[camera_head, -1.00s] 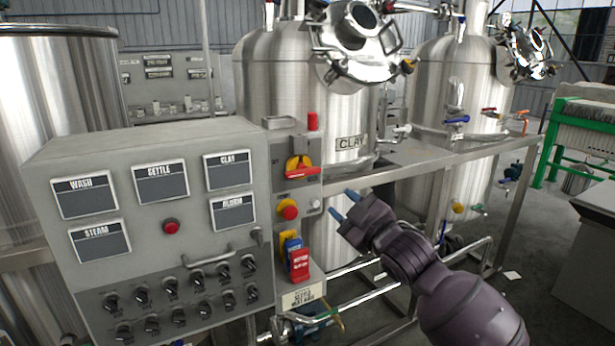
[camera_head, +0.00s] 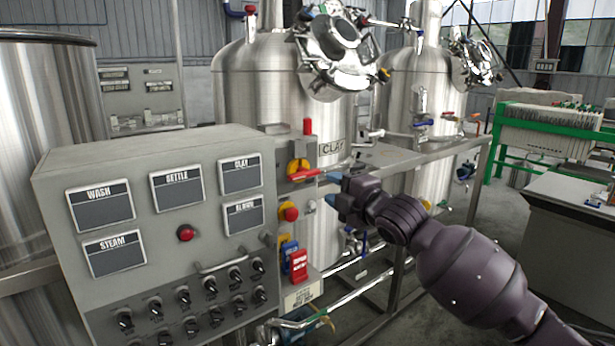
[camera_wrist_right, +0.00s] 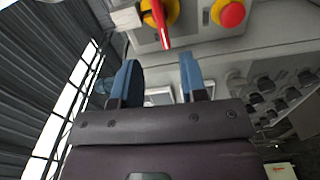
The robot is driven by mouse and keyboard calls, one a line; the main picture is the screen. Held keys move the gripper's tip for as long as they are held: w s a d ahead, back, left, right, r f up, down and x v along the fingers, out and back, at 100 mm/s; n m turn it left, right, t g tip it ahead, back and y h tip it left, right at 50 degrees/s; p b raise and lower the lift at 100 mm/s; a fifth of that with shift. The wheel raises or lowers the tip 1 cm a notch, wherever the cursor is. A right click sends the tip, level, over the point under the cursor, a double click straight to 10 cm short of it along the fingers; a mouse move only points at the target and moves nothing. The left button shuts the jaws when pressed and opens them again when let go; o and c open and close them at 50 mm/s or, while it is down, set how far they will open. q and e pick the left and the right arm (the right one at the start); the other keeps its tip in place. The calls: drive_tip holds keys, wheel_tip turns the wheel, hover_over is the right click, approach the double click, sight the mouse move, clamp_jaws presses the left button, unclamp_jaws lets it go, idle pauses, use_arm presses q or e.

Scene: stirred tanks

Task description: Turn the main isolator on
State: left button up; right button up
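The main isolator looks to be the red rotary handle on a yellow disc (camera_head: 299,170), on the narrow grey panel right of the control cabinet. Its red handle lies roughly horizontal, pointing right. My right gripper (camera_head: 332,189) is just right of and slightly below the handle's end, blue fingertips towards the panel. In the right wrist view the fingers of my right gripper (camera_wrist_right: 158,77) are apart with nothing between them. There the red handle (camera_wrist_right: 161,28) lies ahead of the gap, apart from both fingers. My left gripper is not in view.
A red button on a yellow base (camera_head: 288,212) sits just below the isolator, also in the wrist view (camera_wrist_right: 230,13). Lower are blue and red switches (camera_head: 298,265). The grey cabinet (camera_head: 145,160) stands left. A steel tank (camera_head: 265,90) and frame rail (camera_head: 425,152) stand behind.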

sight(309, 175)
drive_tip(key=shift+n, duration=0.3)
drive_tip(key=shift+b+x, duration=1.2)
drive_tip(key=shift+x, duration=4.25)
drive_tip(key=shift+w+d+f, duration=0.1)
drive_tip(key=shift+d, duration=0.1)
drive_tip(key=c, duration=0.7)
